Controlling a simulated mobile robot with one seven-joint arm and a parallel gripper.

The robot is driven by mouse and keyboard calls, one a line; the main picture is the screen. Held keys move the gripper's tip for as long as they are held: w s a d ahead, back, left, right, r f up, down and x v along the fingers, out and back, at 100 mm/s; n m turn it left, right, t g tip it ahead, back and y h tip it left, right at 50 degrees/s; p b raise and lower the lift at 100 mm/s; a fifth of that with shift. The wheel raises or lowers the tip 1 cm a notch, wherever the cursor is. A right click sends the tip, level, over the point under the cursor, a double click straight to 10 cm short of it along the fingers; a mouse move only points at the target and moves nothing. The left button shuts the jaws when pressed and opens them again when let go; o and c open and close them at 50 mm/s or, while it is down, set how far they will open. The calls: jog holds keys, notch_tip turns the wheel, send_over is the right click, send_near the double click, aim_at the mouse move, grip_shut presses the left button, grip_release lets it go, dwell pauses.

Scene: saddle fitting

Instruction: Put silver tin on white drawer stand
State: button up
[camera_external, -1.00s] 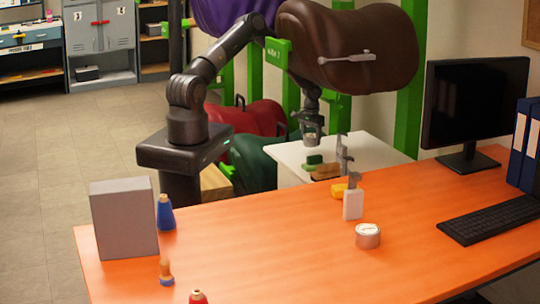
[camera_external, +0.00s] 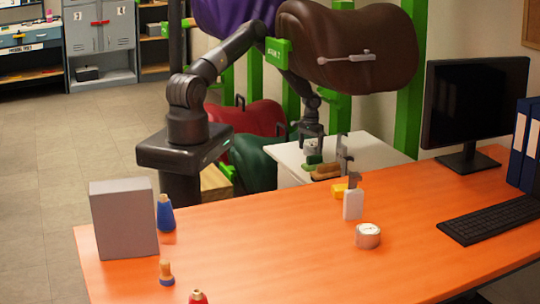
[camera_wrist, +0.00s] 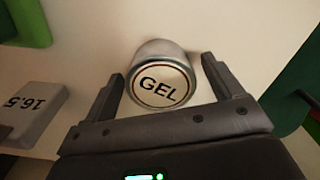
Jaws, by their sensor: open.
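The silver tin (camera_wrist: 163,78), a short cylinder with "GEL" on its pale round end, is between the fingers of my gripper (camera_wrist: 165,82) in the wrist view. The fingers are open, with a narrow gap showing on each side of the tin. Behind it is the pale top of the white drawer stand (camera_wrist: 85,60). In the external view my gripper (camera_external: 312,143) is low over the left part of the stand (camera_external: 370,150), around the tin (camera_external: 310,148), which is small and partly hidden there. I cannot see the tin's base contact clearly.
Green (camera_external: 313,160) and brown (camera_external: 327,171) items are close to the gripper on the stand. A block marked 16.5 (camera_wrist: 32,112) shows in the wrist view. The orange desk (camera_external: 280,250) in front holds a round dial tin (camera_external: 368,236). A brown saddle (camera_external: 350,50) hangs above.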

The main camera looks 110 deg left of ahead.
aim_at(310, 144)
jog(key=shift+r, duration=2.9)
